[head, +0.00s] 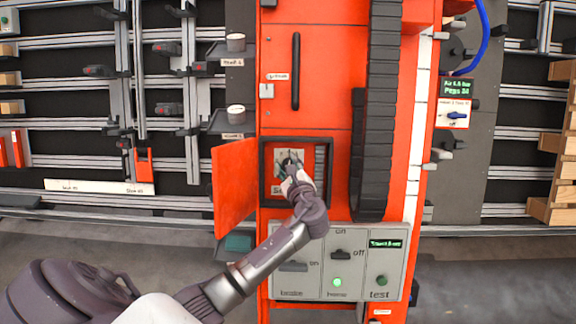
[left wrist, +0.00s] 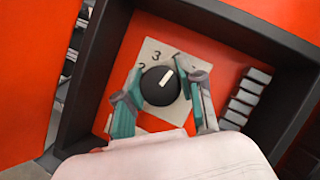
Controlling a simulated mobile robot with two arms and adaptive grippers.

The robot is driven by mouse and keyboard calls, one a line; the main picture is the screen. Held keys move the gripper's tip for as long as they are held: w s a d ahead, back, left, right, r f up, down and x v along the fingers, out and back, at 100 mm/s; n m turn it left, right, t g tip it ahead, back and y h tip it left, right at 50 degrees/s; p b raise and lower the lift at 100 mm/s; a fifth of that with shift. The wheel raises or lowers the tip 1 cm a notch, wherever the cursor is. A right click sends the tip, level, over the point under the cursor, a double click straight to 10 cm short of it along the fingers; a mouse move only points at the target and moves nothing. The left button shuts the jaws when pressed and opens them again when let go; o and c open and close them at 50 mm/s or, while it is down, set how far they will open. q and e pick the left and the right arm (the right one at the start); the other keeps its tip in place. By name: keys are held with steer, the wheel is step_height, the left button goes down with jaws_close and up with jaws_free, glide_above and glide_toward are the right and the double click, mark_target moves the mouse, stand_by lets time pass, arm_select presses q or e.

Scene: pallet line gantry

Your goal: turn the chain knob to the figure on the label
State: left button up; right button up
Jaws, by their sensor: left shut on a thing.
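The chain knob (left wrist: 158,88) is black and round with a white pointer mark. It sits on a pale dial plate (left wrist: 153,52) with figures; a 3 reads clearly, the others are partly covered or unclear. The pointer leans up and slightly right in the left wrist view. My left gripper (left wrist: 160,80) is shut on the knob, one teal finger on each side. In the head view my left gripper (head: 292,163) reaches into a small open box (head: 266,172) on the red gantry and hides most of the knob. A label below the dial starts with S; the rest is hidden. My right gripper is not in view.
The box's red door (head: 234,185) stands open to the left. Grey blocks (left wrist: 246,97) stand in a row right of the dial. Below is a grey switch panel (head: 338,262) with a lit green lamp. A black cable chain (head: 372,150) hangs at right.

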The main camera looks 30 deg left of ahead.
arm_select(q)
steer(key=n+g, duration=0.1)
steer(key=n, duration=0.1)
steer(key=n+g, duration=0.1)
steer(key=n, duration=0.2)
steer(key=shift+n+g+p, duration=0.3)
steer(key=shift+g+p, duration=0.05)
steer(key=shift+g, duration=0.05)
steer(key=n+g, duration=0.1)
steer(key=n, duration=0.1)
steer(key=n+g+p, duration=0.1)
steer(key=n, duration=0.1)
steer(key=shift+n+h+p, duration=0.3)
steer(key=shift+n+h, duration=0.1)
steer(key=n+h+p, duration=0.1)
steer(key=n, duration=0.1)
steer(key=n+g+h+p, duration=0.1)
steer(key=n+p, duration=0.1)
steer(key=shift+s+n+g, duration=0.1)
steer(key=shift+n+g, duration=0.2)
steer(key=shift+n, duration=0.1)
steer(key=shift+f+n+h+p, duration=0.2)
steer(key=shift+n+h+p, duration=0.85)
steer(key=shift+n, duration=0.55)
steer(key=o, duration=1.2)
steer(key=shift+c, duration=0.2)
